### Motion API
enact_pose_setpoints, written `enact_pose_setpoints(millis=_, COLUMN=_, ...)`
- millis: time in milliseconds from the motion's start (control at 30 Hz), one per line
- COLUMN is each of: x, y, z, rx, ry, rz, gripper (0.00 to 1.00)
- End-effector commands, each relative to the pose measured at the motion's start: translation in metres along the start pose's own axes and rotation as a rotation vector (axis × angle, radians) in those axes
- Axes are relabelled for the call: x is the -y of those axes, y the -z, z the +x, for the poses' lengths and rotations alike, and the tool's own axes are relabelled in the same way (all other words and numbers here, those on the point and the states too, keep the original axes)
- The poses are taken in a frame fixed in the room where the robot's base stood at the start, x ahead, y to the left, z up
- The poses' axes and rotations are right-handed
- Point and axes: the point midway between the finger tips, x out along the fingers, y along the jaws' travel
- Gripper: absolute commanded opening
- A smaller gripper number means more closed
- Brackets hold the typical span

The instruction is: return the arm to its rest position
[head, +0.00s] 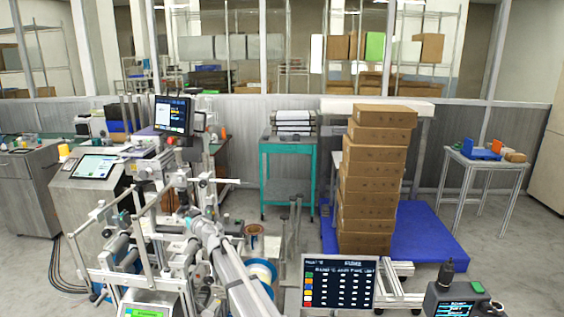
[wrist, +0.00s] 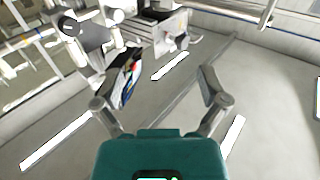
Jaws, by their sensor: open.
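My gripper (wrist: 163,78) shows in the wrist view, with its teal body at the bottom edge and its two grey fingers spread wide apart. I cannot make out my gripper in the head view.
In the head view a machine with rollers and rails (head: 150,240) fills the lower left. A white-and-blue reel (head: 262,270) sits beside it. Stacked brown boxes (head: 372,190) stand on a blue pallet (head: 430,235). A teal cart (head: 288,147) stands behind; grey floor is free at right.

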Motion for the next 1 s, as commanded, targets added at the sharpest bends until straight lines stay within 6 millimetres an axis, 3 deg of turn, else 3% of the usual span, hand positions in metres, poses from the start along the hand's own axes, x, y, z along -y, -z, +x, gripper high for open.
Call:
enact_pose_setpoints(millis=133, x=-0.001, y=0.000, z=0.000, rx=0.000, ry=-0.001, rz=0.000, gripper=0.93)
enact_pose_setpoints(millis=267, x=-0.015, y=0.001, z=-0.011, rx=-0.008, ry=-0.048, rz=0.000, gripper=0.93)
enact_pose_setpoints(millis=633, x=-0.070, y=0.002, z=-0.050, rx=-0.018, ry=-0.230, rz=-0.002, gripper=0.93)
enact_pose_setpoints(millis=833, x=-0.116, y=-0.003, z=-0.093, rx=0.003, ry=-0.397, rz=0.002, gripper=0.93)
enact_pose_setpoints(millis=1000, x=-0.170, y=-0.018, z=-0.158, rx=0.077, ry=-0.611, rz=0.019, gripper=0.93)
